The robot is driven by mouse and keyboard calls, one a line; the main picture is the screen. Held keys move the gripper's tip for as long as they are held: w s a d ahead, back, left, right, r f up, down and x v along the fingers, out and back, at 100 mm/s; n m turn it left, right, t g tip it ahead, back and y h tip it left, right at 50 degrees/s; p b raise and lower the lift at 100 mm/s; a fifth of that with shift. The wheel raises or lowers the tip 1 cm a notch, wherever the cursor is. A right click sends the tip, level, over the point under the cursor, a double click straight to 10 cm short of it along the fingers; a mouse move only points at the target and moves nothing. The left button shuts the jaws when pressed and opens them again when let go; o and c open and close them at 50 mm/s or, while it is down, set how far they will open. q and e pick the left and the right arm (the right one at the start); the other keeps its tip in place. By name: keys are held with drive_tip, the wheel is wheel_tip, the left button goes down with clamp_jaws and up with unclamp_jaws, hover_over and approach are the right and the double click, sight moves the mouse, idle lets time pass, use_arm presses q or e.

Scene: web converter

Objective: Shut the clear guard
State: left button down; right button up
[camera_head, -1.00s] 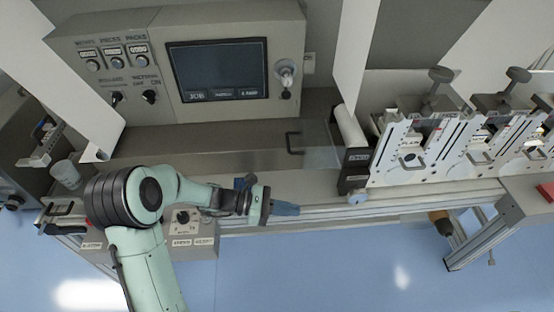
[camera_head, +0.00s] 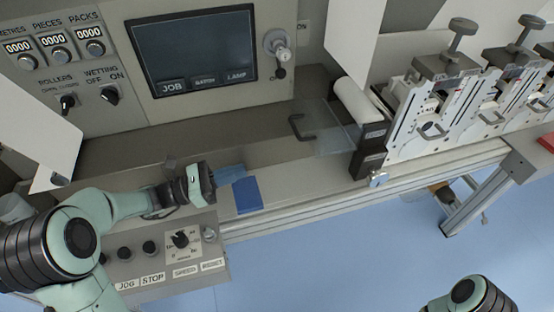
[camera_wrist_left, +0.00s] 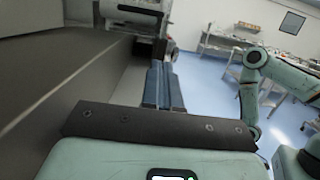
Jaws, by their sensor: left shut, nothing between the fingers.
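The clear guard (camera_head: 340,138) is a see-through panel at the left of the printing units, beside the white roller. Its dark handle (camera_head: 302,127) is on its left side. The panel seems to lie out to the left of the roller, over the grey bed; its exact angle is hard to tell. My left gripper (camera_head: 248,190) is shut and empty, its blue fingers over the bed's front edge, left of and nearer than the handle, apart from it. In the left wrist view the blue fingers (camera_wrist_left: 163,86) lie side by side. My right gripper is out of view.
A control box (camera_head: 170,258) with knobs sits below my left wrist. The console with a dark screen (camera_head: 195,50) stands behind. White side panels (camera_head: 353,40) hang near the guard. Printing units with black knobs (camera_head: 447,65) stand at right. The bed between gripper and handle is clear.

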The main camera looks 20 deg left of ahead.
use_arm(q)
drive_tip(key=shift+w+d+f, duration=0.15)
drive_tip(key=shift+d+f, duration=0.1)
drive_tip(key=shift+f, duration=0.05)
drive_tip(key=shift+w+d, duration=0.1)
drive_tip(key=shift+w, duration=0.15)
drive_tip(key=w+d+r+p, duration=0.1)
drive_tip(key=w+d+r, duration=0.4)
drive_tip(key=d, duration=0.4)
drive_tip(key=shift+w+d, duration=0.2)
drive_tip(key=shift+w, duration=0.5)
